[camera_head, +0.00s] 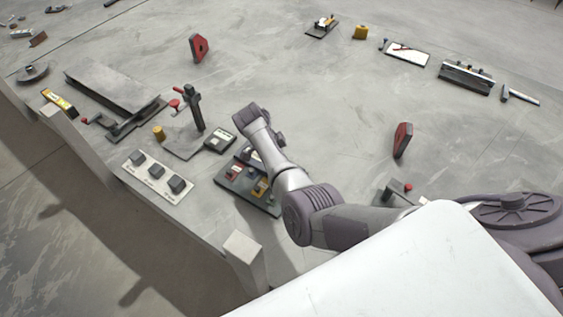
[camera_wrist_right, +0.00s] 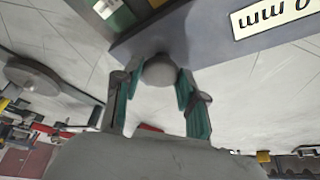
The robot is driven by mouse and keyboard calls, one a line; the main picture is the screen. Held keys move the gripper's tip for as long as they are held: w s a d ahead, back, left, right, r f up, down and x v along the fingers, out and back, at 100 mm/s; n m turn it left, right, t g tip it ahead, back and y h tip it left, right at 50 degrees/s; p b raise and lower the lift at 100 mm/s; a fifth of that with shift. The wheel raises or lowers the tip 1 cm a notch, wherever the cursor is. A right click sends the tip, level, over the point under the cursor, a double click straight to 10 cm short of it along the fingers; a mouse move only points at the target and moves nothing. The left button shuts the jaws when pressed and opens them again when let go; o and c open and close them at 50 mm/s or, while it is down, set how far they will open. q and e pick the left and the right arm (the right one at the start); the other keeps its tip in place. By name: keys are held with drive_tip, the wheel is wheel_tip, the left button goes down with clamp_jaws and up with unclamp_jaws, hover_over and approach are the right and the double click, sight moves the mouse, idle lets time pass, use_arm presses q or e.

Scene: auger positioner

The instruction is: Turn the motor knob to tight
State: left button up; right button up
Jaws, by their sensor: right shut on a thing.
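In the right wrist view a rounded grey knob (camera_wrist_right: 158,71) sits at the edge of a dark grey panel (camera_wrist_right: 215,28). My right gripper (camera_wrist_right: 158,88) is shut on this knob, with a teal-padded finger on each side. The knob's pointer or marking cannot be seen. A white label with dark lettering (camera_wrist_right: 277,14) is on the panel, partly cut off. In the head view my right wrist hangs over a dark control box (camera_head: 235,183) with red and yellow parts and hides part of it. The knob cannot be made out there. My left gripper is out of view.
A pale plate (camera_head: 133,180) with several dark switches lies left of the control box. A small dark box (camera_head: 219,139) and a stand with a red handle (camera_head: 196,108) are just beyond. Red brackets (camera_head: 199,48) stand farther off.

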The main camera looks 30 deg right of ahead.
drive_tip(key=shift+d, duration=0.1)
drive_tip(key=o, duration=1.1)
drive_tip(key=v, duration=1.2)
drive_tip(key=shift+r, duration=0.1)
drive_tip(key=shift+d, duration=0.1)
